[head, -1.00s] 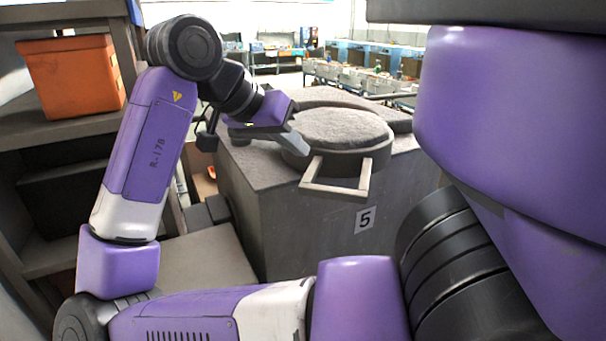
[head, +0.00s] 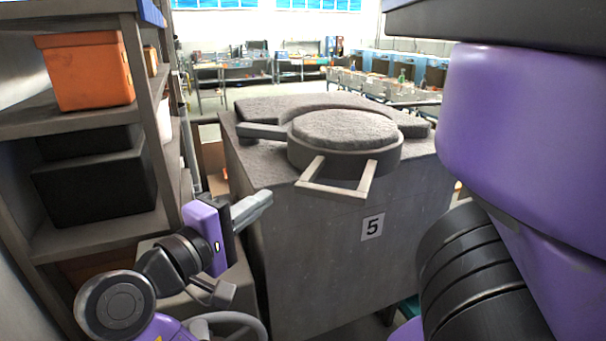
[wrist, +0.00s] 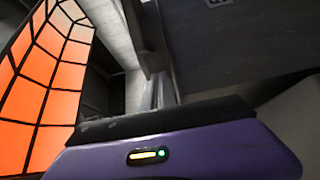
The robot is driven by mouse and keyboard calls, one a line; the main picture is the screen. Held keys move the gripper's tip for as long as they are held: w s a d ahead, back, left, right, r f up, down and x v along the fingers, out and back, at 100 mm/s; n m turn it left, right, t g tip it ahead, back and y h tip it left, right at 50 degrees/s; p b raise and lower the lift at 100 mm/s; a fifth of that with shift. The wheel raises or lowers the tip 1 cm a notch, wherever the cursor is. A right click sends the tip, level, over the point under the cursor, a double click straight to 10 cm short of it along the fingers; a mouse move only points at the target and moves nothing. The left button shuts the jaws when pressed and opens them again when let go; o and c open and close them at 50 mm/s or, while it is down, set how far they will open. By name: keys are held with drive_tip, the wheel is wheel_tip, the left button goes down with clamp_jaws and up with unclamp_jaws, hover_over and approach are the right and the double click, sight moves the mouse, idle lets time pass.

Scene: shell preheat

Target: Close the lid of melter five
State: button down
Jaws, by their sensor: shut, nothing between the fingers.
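Melter five (head: 340,250) is a grey box-shaped unit with a "5" label on its front. Its round lid (head: 345,130) lies level on top, over the opening, with a rough grey upper face. A square-ended handle (head: 335,190) sticks out from the lid's side toward me. My gripper (head: 262,200) is left of and below the lid, apart from the melter's front left edge. Its fingers are together and hold nothing. In the wrist view the purple gripper body (wrist: 180,150) fills the bottom.
A shelf on the left holds an orange bin (head: 88,72) and a black box (head: 95,185). Workbenches (head: 260,70) stand far behind. My own arm parts cover the right side. In the wrist view an orange grid-patterned surface (wrist: 45,60) is at left.

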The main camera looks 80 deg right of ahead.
drive_tip(key=p, duration=0.3)
approach(303, 171)
drive_tip(key=s+d, duration=0.1)
drive_tip(key=s+d+r, duration=0.1)
drive_tip(key=s, duration=0.1)
drive_tip(key=s+d+r, duration=0.1)
drive_tip(key=shift+s+d, duration=0.3)
drive_tip(key=shift+d, duration=0.1)
drive_tip(key=shift+s+d+f, duration=0.1)
drive_tip(key=shift+s+d, duration=0.2)
drive_tip(key=shift+d, duration=0.3)
